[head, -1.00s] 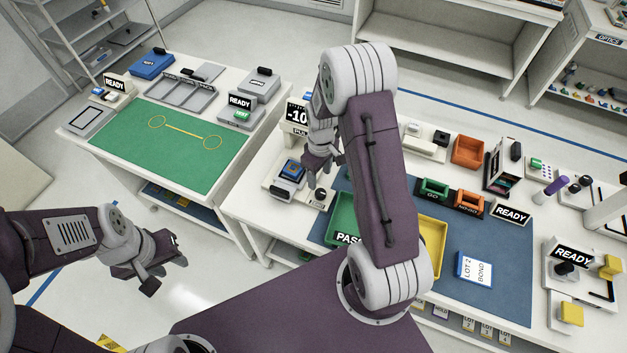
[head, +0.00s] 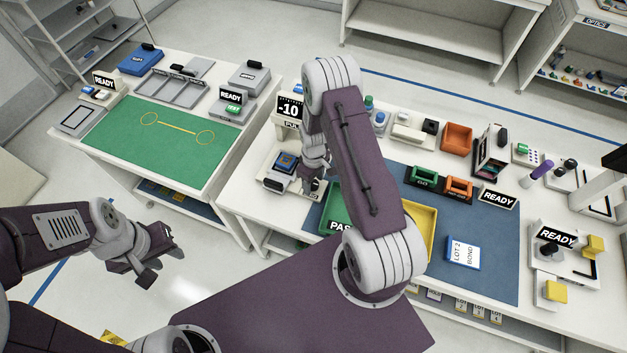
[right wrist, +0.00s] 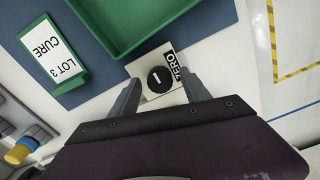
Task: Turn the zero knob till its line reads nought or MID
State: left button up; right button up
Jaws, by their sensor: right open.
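The zero knob (right wrist: 158,80) is round and black with a short white line, on a white plate beside a black ZERO label (right wrist: 181,74) in the right wrist view. Its line lies slightly tilted from level in that picture. My right gripper (right wrist: 162,82) is open, with one finger on either side of the knob; I cannot tell if they touch it. In the head view my right gripper (head: 309,184) is over the plate and hides most of the knob. A display (head: 289,109) behind reads -10. My left gripper (head: 165,262) is open and empty over the floor.
A green PASS tray (head: 337,211) stands close to the right of the knob. A LOT 3 CURE card (right wrist: 53,55) lies on the blue mat (right wrist: 97,75). A small device (head: 279,172) sits left of my right gripper.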

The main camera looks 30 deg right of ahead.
grip_shut()
jog(key=m+b, duration=0.1)
jog(key=m, duration=0.2)
jog(key=m+b, duration=0.1)
jog(key=m, duration=0.3)
jog(key=shift+m, duration=0.4)
jog(key=m+b, duration=0.1)
jog(key=m, duration=0.3)
jog(key=shift+m, duration=2.1)
